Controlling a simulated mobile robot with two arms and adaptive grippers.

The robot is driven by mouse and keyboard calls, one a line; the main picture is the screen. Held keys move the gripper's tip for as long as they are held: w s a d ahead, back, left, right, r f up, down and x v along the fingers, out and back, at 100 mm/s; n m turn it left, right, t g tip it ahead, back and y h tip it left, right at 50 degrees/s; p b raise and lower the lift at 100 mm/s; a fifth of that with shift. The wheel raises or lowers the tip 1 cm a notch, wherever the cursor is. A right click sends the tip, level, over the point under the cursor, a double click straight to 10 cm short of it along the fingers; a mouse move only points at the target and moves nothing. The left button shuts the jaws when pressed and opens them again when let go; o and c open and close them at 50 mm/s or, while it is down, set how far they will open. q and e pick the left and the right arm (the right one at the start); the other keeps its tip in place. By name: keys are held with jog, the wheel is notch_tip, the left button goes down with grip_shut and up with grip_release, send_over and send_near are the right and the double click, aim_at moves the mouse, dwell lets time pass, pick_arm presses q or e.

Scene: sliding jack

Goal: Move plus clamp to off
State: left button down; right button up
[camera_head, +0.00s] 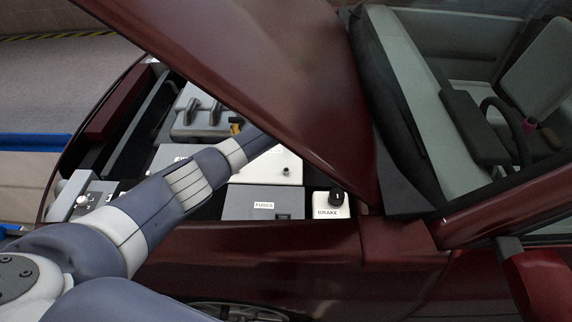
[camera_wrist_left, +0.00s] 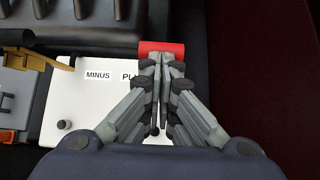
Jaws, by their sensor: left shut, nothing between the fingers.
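In the left wrist view a red bar, apparently the plus clamp (camera_wrist_left: 178,46), lies at the far edge of the white battery (camera_wrist_left: 95,105), beyond the partly hidden "PL…" label. My left gripper (camera_wrist_left: 162,62) is shut and empty, its fingertips at the near side of the red bar; I cannot tell if they touch it. The fingers cover part of the battery's right side. In the head view the battery (camera_head: 285,170) shows beside my left forearm, while the left gripper and red bar are hidden under the hood. My right gripper is not in view.
The raised dark red hood (camera_head: 270,70) hangs over the engine bay, close above my left arm. A fuse box (camera_head: 263,205) and a brake box with black cap (camera_head: 330,207) sit in front. A yellow lever-like part (camera_wrist_left: 42,59) lies left of the battery.

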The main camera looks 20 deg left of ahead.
pick_arm(q)
jog(key=shift+d+r, duration=0.1)
dwell(0.4)
jog(key=s+d, duration=0.4)
jog(key=s, duration=0.8)
jog(key=shift+r, duration=0.35)
jog(key=shift+s, duration=0.1)
